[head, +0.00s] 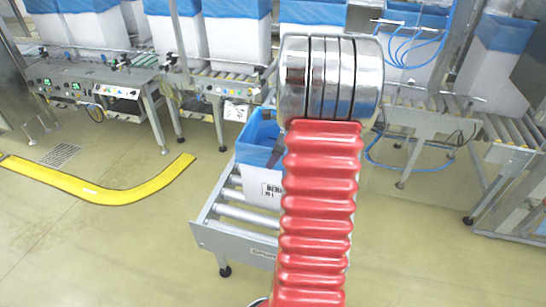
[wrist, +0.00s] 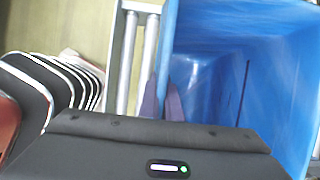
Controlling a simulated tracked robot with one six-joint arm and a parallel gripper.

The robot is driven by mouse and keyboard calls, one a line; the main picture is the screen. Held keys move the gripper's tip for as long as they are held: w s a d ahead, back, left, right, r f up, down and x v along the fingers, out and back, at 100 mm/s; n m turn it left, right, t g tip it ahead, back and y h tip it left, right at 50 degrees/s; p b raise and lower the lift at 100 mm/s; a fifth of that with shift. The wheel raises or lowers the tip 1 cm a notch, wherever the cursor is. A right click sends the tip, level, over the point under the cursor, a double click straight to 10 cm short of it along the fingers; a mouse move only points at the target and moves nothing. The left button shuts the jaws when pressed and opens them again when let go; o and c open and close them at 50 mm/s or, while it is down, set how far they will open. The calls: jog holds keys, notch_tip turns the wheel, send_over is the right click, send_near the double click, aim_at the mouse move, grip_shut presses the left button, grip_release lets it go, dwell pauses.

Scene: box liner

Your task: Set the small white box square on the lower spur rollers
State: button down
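The small white box (head: 257,186) has dark print on its side and a blue liner folded over its rim. In the head view it is at the lower spur rollers (head: 241,216), partly hidden behind my arm. Whether its base rests flat and square on the rollers cannot be told. In the wrist view I look down into its blue-lined inside (wrist: 215,85). My gripper (wrist: 162,100) has one dark finger on each side of the lined wall, close against it, and appears shut on that wall. In the head view my arm mostly hides the gripper.
A conveyor line (head: 235,86) with larger blue-lined white boxes (head: 238,42) runs along the back. A yellow floor guard (head: 105,190) curves at left. More rollers (head: 510,130) stand at right.

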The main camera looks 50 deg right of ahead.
jog(key=c, duration=2.4)
grip_release()
jog(key=shift+c, duration=0.2)
jog(key=o, duration=0.5)
jog(key=shift+o, duration=0.5)
jog(key=shift+f, duration=0.1)
jog(key=o, duration=0.4)
jog(key=shift+r, duration=6.1)
